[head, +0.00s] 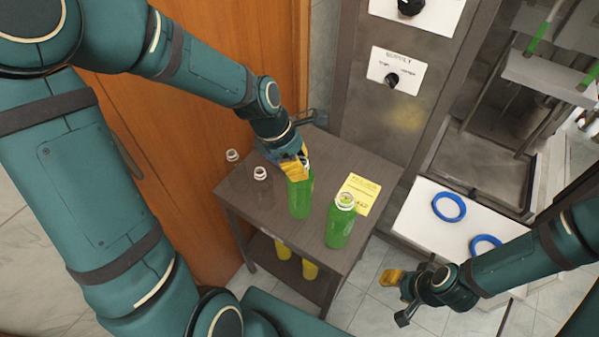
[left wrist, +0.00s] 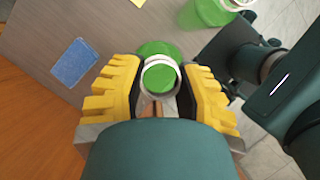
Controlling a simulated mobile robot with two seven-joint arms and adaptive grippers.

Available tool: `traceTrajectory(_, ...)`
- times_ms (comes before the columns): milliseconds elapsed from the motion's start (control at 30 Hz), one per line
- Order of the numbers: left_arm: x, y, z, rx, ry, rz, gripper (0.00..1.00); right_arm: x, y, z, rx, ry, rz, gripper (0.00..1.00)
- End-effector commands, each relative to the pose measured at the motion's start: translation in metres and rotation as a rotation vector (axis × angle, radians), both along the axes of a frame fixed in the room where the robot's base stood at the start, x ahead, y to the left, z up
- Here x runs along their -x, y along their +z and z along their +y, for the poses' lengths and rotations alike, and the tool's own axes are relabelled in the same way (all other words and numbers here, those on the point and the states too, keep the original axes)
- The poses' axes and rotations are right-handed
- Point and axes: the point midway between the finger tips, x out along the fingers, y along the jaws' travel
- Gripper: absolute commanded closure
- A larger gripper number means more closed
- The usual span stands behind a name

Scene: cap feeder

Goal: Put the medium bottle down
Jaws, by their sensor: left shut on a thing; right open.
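The green bottle in my left gripper, taken as the medium bottle (head: 300,198), is upright at the middle of the small brown table (head: 325,169). My left gripper (head: 296,168) is shut on its upper part, yellow fingers on either side of the neck. In the left wrist view its round white-rimmed mouth (left wrist: 160,77) shows between the fingers (left wrist: 160,90). I cannot tell whether its base touches the table. A second green bottle (head: 340,226) stands to its right, apart from it, near the table's edge. My right gripper (head: 395,284) is open and empty, right of the table.
A yellow card (head: 359,192) lies behind the second green bottle. Yellow items (head: 310,270) sit on the lower shelf. Blue rings (head: 448,207) lie on a white surface at right.

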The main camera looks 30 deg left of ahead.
Motion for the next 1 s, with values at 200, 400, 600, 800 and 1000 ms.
traceTrajectory(200, 0.0, -0.029, 0.0, 0.001, 0.001, 0.002, 1.0, 0.002, -0.008, 0.0, -0.002, 0.004, 0.006, 0.53)
traceTrajectory(400, 0.0, -0.031, 0.0, 0.0, 0.0, -0.001, 1.0, 0.003, -0.008, 0.0, -0.002, 0.005, 0.007, 0.53)
traceTrajectory(600, 0.0, -0.034, 0.0, 0.001, 0.0, 0.0, 1.0, 0.003, -0.01, 0.001, -0.002, 0.006, 0.007, 0.53)
traceTrajectory(800, 0.0, -0.034, 0.0, 0.0, 0.0, 0.001, 0.41, 0.003, -0.01, 0.001, -0.002, 0.006, 0.007, 0.53)
traceTrajectory(1000, 0.0, -0.034, 0.0, 0.001, 0.001, 0.001, 0.41, 0.003, -0.009, 0.001, -0.002, 0.005, 0.008, 0.53)
